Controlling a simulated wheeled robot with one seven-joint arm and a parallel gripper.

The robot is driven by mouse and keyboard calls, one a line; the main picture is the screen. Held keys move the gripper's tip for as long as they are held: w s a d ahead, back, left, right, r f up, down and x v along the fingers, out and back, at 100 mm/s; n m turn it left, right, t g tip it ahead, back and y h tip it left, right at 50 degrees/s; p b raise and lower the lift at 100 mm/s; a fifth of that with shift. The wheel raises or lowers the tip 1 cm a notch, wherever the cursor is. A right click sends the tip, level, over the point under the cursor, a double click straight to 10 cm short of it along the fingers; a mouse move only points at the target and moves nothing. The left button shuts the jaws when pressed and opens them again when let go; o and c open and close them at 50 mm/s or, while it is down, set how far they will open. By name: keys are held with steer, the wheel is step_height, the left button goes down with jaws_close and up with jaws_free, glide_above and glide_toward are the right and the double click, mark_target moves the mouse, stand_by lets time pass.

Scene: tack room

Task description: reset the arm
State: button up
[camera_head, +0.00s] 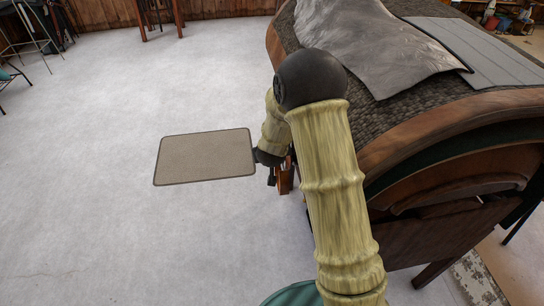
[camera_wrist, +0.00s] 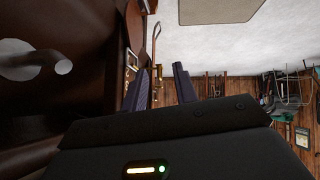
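My arm, with pale wood-like links and a dark elbow joint, reaches up and bends over beside a large curved-top stand in the head view. My gripper (camera_head: 271,172) is small and partly hidden behind my own arm, close to the left side of the stand. In the wrist view, my gripper (camera_wrist: 161,78) shows two dark fingers spread apart with a gap between them. I see nothing held between them; a brown curved strap and brass-coloured fittings show behind the gap.
The padded stand (camera_head: 450,115) bears a grey cloth (camera_head: 375,40) and a ribbed grey pad (camera_head: 480,50), close on the right. A flat brown mat (camera_head: 205,157) lies on the floor at left. Stools and chairs (camera_head: 30,30) stand far back left. The pale floor (camera_head: 90,220) at left is clear.

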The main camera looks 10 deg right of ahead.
steer(key=shift+s+a, duration=0.25)
steer(key=shift+s, duration=0.75)
steer(key=s+a+r+m+y+p, duration=0.1)
steer(key=s+r+p, duration=0.2)
steer(key=r+p, duration=0.8)
steer(key=s+a+r+m+y+p, duration=0.1)
steer(key=s+r+p, duration=0.35)
steer(key=r, duration=1.15)
steer(key=s+d+r+g+p, duration=0.3)
steer(key=s+r+p, duration=0.4)
steer(key=s+p, duration=0.2)
steer(key=s+d+r+n+g+p, duration=0.1)
steer(key=s+d+r+g+p, duration=0.2)
steer(key=s+r+p, duration=0.5)
steer(key=shift+s+d+r+p, duration=0.3)
steer(key=shift+s+p, duration=0.2)
steer(key=shift+s, duration=0.25)
steer(key=shift+w, duration=0.1)
steer(key=shift+f, duration=0.1)
